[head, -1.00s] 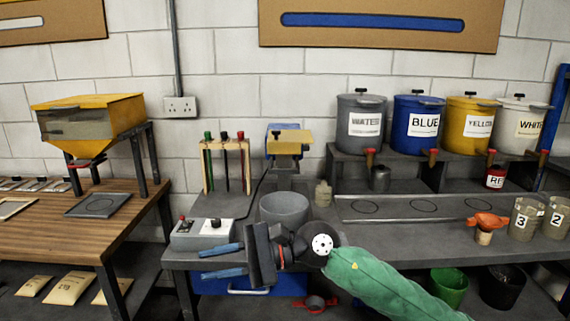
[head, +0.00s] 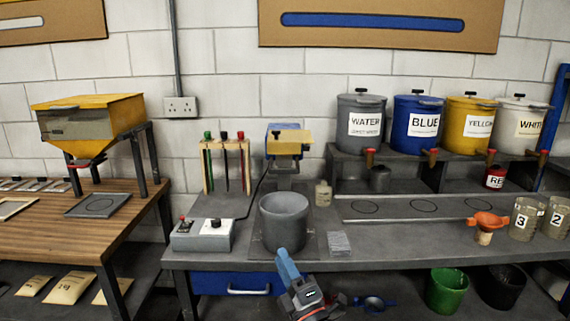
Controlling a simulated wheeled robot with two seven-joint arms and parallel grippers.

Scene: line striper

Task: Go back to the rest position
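My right gripper (head: 284,262) shows at the bottom centre of the head view, its blue fingers pointing up. It is in front of the bench edge, just below the grey mixing pot (head: 284,222). The fingers overlap in this view, so I cannot tell whether they are apart or closed. I see nothing held in them. Most of my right arm is below the picture. My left gripper is not in view.
The grey bench (head: 420,250) carries a control box (head: 202,235), a small grey block (head: 338,243), an orange funnel (head: 487,222) and numbered cups (head: 523,218). Under it are a green bucket (head: 446,291) and a blue funnel-like item (head: 373,303). The wooden table (head: 60,232) stands left.

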